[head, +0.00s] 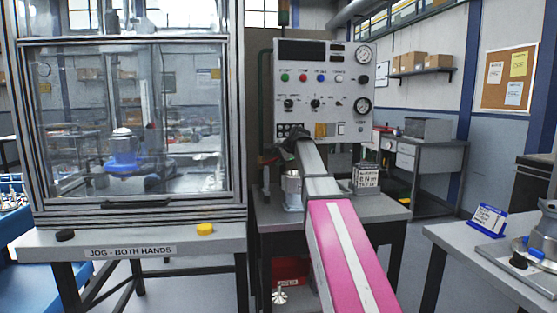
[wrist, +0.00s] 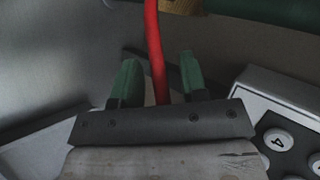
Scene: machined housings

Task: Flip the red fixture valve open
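The red valve handle (wrist: 155,50) shows in the wrist view as a narrow red bar running down from the top edge between my fingers. My gripper (wrist: 160,85) has two green fingers, one on each side of the bar. The fingers stand apart, with a visible gap at least on the right, so it is open around the handle. In the head view, a small bit of red (head: 269,159) shows just left of my gripper (head: 281,148), in front of the control panel. My arm and gripper hide most of the valve there.
The control panel (head: 300,90) with buttons and gauges stands behind my gripper. A glazed enclosure (head: 186,120) is to the left. A keypad block (wrist: 275,110) lies close right in the wrist view.

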